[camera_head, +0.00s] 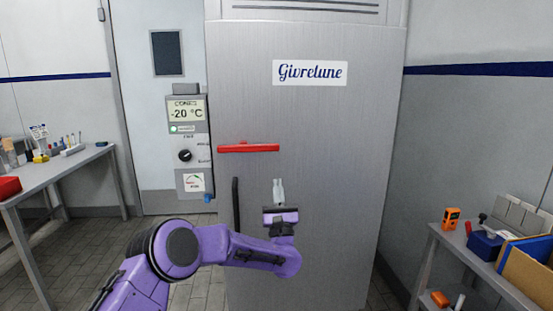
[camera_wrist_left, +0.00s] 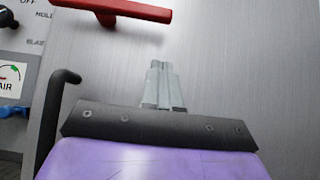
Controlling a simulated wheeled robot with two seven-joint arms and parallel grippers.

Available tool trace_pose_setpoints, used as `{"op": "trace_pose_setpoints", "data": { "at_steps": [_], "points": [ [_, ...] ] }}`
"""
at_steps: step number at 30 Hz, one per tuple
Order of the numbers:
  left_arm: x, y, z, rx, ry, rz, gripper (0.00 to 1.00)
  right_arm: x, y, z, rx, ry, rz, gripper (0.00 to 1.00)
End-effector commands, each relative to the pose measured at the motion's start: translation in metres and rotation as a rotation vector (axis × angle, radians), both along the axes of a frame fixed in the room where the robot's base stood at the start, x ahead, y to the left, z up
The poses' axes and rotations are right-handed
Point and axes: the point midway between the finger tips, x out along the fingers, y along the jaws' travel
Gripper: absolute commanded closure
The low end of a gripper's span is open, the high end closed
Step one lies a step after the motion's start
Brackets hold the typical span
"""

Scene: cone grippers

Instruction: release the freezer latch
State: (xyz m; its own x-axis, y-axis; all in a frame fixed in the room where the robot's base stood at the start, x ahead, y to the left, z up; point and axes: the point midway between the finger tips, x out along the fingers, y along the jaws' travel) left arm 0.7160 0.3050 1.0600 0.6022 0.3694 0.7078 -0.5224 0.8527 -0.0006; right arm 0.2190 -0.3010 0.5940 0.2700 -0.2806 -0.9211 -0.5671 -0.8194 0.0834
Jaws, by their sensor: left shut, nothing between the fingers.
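The freezer (camera_head: 320,120) is a tall brushed-metal cabinet with a "Givrelune" label. Its latch is a red bar (camera_head: 249,148) lying level near the left edge of the door. In the left wrist view the red latch (camera_wrist_left: 118,9) shows at the top, above and left of my fingers. My left gripper (camera_head: 278,183) is shut and empty, in front of the door, below and right of the latch and apart from it. Its closed fingertips (camera_wrist_left: 160,66) also show in the left wrist view. A black upright door handle (camera_head: 236,206) is left of the gripper. My right gripper is not in view.
A control panel (camera_head: 188,148) reading -20 °C is left of the freezer. A table (camera_head: 60,168) stands at the left. A bench (camera_head: 480,268) with a blue box and an orange device stands at the right, by the wall.

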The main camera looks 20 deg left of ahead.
Motion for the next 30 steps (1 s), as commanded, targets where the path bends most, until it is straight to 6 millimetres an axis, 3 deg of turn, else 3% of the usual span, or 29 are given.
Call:
{"op": "trace_pose_setpoints", "data": {
  "at_steps": [6, 12, 30],
  "points": [
    [0.026, 0.017, 0.039, -0.002, 0.0, 0.002, 1.0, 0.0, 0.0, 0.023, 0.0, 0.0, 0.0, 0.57],
    [0.025, 0.015, 0.065, -0.001, 0.002, 0.0, 1.0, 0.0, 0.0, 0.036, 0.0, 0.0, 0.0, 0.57],
    [0.023, 0.019, 0.069, -0.015, -0.009, 0.006, 1.0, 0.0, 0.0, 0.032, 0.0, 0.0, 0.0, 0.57]
  ]
}}
